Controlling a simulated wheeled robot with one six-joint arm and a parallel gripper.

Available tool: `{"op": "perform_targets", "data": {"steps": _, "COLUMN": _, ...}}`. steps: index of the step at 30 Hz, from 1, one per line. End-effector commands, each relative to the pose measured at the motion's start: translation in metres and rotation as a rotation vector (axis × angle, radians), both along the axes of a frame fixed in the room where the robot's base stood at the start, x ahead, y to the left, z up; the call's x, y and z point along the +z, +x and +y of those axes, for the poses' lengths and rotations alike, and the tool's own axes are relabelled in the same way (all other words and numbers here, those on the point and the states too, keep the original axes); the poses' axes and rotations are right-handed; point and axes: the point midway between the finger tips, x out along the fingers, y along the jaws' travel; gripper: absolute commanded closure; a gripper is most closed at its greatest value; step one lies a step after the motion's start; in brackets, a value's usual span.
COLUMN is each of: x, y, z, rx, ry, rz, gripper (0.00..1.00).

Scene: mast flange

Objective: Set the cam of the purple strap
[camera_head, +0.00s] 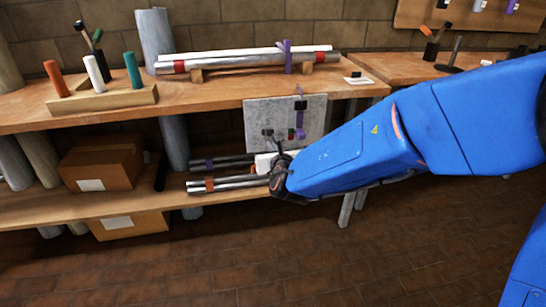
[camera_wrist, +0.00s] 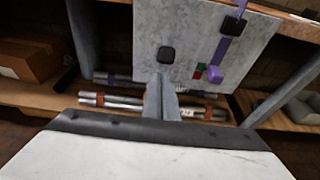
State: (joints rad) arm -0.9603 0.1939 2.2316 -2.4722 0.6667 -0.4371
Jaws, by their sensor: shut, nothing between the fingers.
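The purple strap (camera_head: 287,57) wraps upright around the bundle of tubes (camera_head: 240,65) on the upper bench. Its lower part hangs over a grey metal plate (camera_head: 261,112) below the bench edge. A purple block, seemingly the cam (camera_head: 300,133), is low on the plate; it also shows in the wrist view (camera_wrist: 214,75), with the strap (camera_wrist: 231,27) running up from it. A small red and green mark (camera_wrist: 198,71) is beside it. My gripper (camera_wrist: 160,82) is shut and empty, in front of the plate's lower edge, left of the purple block and apart from it.
A black square knob (camera_wrist: 166,54) is on the plate just above my fingers. More tubes (camera_head: 225,184) lie on the lower shelf behind my gripper. Cardboard boxes (camera_head: 100,165) stand at left. A wooden block with coloured pegs (camera_head: 102,99) stands on the bench. The floor in front is clear.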

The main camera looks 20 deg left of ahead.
Motion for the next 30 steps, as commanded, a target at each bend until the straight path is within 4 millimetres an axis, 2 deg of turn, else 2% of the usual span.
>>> {"op": "perform_targets", "data": {"steps": 6, "x": 0.008, "y": 0.004, "z": 0.002, "rx": 0.0, "ry": -0.001, "rz": 0.001, "gripper": 1.0}}
{"op": "perform_targets", "data": {"steps": 30, "x": 0.018, "y": 0.006, "z": 0.003, "rx": 0.0, "ry": -0.033, "rz": 0.056, "gripper": 1.0}}
